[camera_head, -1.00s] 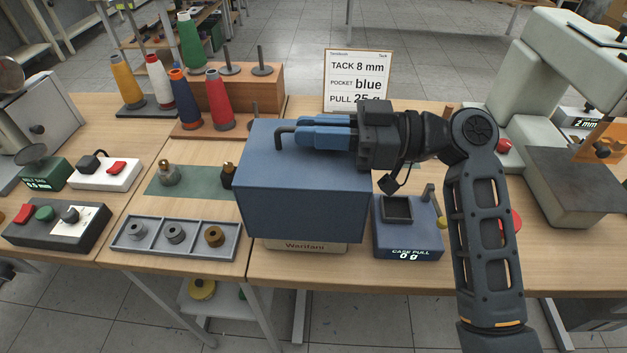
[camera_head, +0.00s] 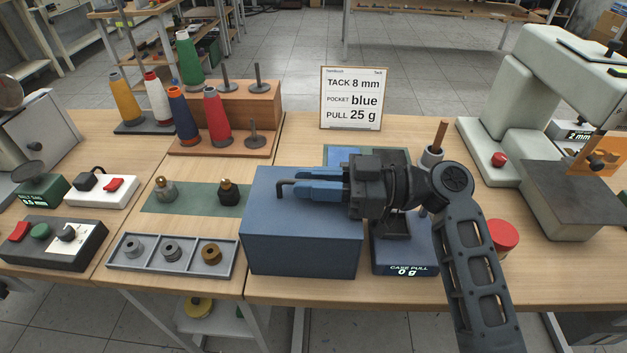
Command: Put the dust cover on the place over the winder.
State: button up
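The dust cover (camera_head: 302,240) is a blue box with a dark bent handle (camera_head: 284,187) on top. It stands upright at the front middle of the table, and its lower edge appears at or very near the tabletop. My gripper (camera_head: 322,184) lies level just above the cover's top, with its blue fingers closed around the handle. I cannot see the winder; whatever is under the cover is hidden by it. Part of the cover's top is hidden by the fingers.
The case pull gauge (camera_head: 408,268), reading 0 g, stands close to the cover's right side. A bobbin tray (camera_head: 140,269) is close on its left, with a green mat (camera_head: 195,199) behind. A sign (camera_head: 352,98) stands at the back. A sewing machine (camera_head: 500,120) is far right.

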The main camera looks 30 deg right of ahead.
jog(key=o, duration=0.3)
jog(key=shift+o, duration=0.2)
jog(key=shift+r, duration=0.25)
jog(key=b+v, duration=0.1)
jog(key=v, duration=0.6)
jog(key=shift+s+d+f, duration=0.1)
jog(key=shift+s+d, duration=0.05)
jog(key=shift+d, duration=0.05)
